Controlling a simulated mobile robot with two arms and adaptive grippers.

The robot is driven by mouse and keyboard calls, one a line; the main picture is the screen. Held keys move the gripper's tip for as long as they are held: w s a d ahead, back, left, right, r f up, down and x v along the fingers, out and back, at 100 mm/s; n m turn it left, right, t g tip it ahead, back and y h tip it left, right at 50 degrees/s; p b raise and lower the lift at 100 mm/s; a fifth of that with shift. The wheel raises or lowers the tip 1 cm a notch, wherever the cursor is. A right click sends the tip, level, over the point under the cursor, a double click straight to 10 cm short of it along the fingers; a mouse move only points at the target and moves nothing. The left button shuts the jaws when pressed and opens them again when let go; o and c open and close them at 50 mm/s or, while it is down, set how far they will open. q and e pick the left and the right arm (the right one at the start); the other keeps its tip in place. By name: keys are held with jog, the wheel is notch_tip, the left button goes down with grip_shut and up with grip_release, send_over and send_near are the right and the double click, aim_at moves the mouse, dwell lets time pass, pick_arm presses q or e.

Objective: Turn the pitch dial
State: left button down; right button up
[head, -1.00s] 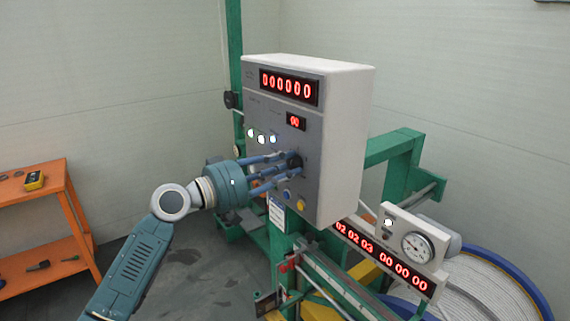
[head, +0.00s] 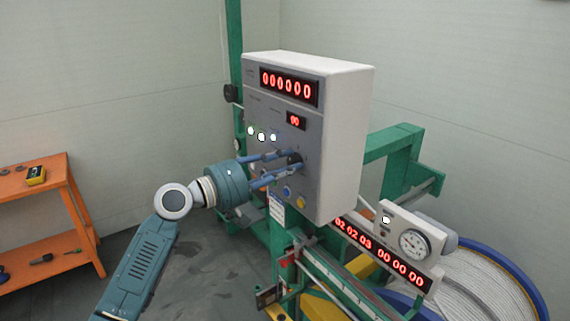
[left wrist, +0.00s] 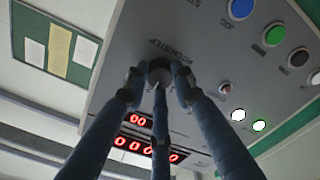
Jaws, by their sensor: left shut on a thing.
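The pitch dial (head: 296,157) is a small dark knob on the face of the grey control box (head: 345,125). My left gripper (head: 290,161) has three long blue fingers, shut around the dial, with the tips near the panel. In the left wrist view the fingertips surround the knob and partly hide it. My right gripper is not in view.
Lit displays (head: 289,85) and several buttons (head: 261,137) lie close around the dial. A green frame (head: 390,155), a gauge panel (head: 413,241) and a cable reel (head: 485,285) stand to the right. An orange shelf (head: 55,215) stands at the left, with open floor between.

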pick_arm(q)
jog(key=shift+s+d+f, duration=0.1)
jog(key=shift+f, duration=0.3)
jog(key=c, duration=1.4)
grip_release()
jog(key=shift+c, duration=0.2)
jog(key=shift+r, duration=0.2)
jog(key=v, duration=1.2)
